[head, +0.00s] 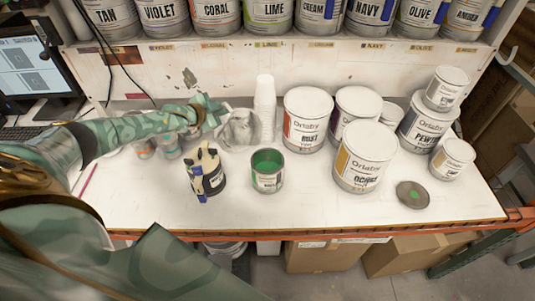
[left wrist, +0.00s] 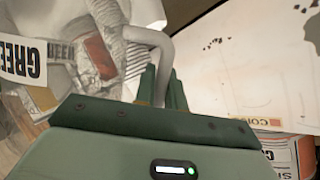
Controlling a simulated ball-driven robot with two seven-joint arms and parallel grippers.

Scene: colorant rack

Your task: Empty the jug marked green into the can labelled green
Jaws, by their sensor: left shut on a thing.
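The jug (head: 238,130) is clear and greyish. It stands out behind the open can in the head view, left of a stack of white cups. In the left wrist view the jug (left wrist: 85,50) has a white label reading GREEN and a pale curved handle. My left gripper (head: 212,110) is shut on that handle, which passes between the fingers (left wrist: 162,88). I cannot tell if the jug touches the bench. An open can (head: 267,171) with green inside stands at the middle front; its label is too small to read. My right gripper is not in view.
Lidded cans marked RUST (head: 307,125) and OCHRE (head: 364,160) stand right of the open can. A loose lid with a green dot (head: 412,195) lies at the right. White cups (head: 265,105) rise beside the jug.

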